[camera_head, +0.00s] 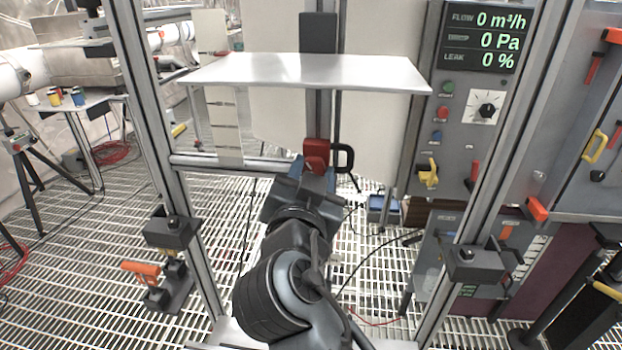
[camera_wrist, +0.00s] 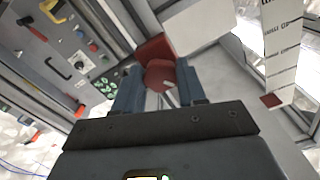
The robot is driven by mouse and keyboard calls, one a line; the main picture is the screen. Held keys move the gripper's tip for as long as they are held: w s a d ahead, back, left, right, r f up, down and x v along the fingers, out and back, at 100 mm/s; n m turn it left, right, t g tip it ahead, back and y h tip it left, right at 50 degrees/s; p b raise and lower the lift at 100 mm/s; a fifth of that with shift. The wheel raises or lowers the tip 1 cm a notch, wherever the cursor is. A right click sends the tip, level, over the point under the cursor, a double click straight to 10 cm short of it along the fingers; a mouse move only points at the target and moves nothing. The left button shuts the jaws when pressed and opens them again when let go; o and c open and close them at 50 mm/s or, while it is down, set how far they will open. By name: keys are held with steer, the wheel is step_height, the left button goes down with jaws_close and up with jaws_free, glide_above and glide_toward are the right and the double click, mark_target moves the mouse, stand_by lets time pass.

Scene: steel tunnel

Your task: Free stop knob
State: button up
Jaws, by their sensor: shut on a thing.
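A red stop knob (camera_head: 317,152) sits on the frame's middle upright, just below the white plate (camera_head: 310,73). In the wrist view the round red knob (camera_wrist: 159,74) lies between my two blue-grey fingers, in front of a larger red block (camera_wrist: 155,48). My gripper (camera_head: 313,172) reaches it from the front and below, and the wrist view shows my gripper (camera_wrist: 160,88) closed around it. A black loop-shaped handle (camera_head: 343,158) stands just right of the knob. The finger contact is partly hidden in the head view.
A grey control panel (camera_head: 455,130) with a readout, coloured buttons and a dial stands at the right. Metal uprights (camera_head: 150,110) flank my arm. An orange-handled clamp (camera_head: 140,270) is at lower left.

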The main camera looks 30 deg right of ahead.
steer(key=n+p, duration=0.2)
steer(key=n, duration=0.8)
steer(key=shift+d+r, duration=0.1)
steer(key=shift+r, duration=0.05)
steer(key=shift+n+p, duration=0.9)
steer(key=shift+n, duration=0.5)
steer(key=o, duration=1.1)
steer(key=shift+c, duration=0.2)
steer(key=shift+s, duration=0.1)
steer(key=b+v, duration=0.2)
steer(key=v, duration=0.5)
steer(key=shift+s+a, duration=0.25)
